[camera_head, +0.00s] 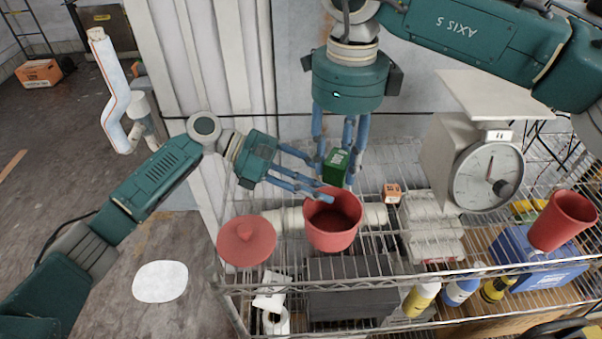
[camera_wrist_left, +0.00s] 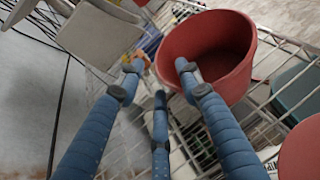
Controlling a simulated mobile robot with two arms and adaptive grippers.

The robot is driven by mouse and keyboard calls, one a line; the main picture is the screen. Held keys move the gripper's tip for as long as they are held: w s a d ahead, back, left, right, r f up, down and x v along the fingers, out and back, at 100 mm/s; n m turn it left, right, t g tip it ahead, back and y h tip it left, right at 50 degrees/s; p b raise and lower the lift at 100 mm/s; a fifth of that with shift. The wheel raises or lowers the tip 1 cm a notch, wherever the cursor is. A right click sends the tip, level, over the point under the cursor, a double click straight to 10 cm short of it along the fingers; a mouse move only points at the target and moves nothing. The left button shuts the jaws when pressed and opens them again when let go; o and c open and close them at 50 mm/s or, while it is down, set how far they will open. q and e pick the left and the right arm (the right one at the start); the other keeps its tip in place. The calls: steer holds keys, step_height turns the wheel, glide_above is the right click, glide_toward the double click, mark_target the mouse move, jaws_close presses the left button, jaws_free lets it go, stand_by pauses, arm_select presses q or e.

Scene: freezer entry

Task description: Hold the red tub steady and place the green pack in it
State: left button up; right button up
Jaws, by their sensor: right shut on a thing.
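The red tub (camera_head: 332,228) stands open on the wire shelf; it also shows in the left wrist view (camera_wrist_left: 232,75). My left gripper (camera_head: 318,178) is at the tub's far-left rim with its fingers apart. In the left wrist view, one finger of this gripper (camera_wrist_left: 160,85) reaches over the rim and the others are outside the wall; contact is unclear. My right gripper (camera_head: 336,170) points down, shut on the green pack (camera_head: 336,166), just above the tub's back rim. The pack does not show in the left wrist view.
A red lid (camera_head: 246,241) lies left of the tub. A small orange box (camera_head: 392,192), a dial scale (camera_head: 486,172) and a red cup (camera_head: 563,220) are to the right. Bottles (camera_head: 421,298) and a dark grey crate (camera_head: 345,272) are lower down.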

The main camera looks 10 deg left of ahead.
arm_select(q)
steer(key=shift+x, duration=1.4)
steer(key=shift+c, duration=0.2)
jaws_close()
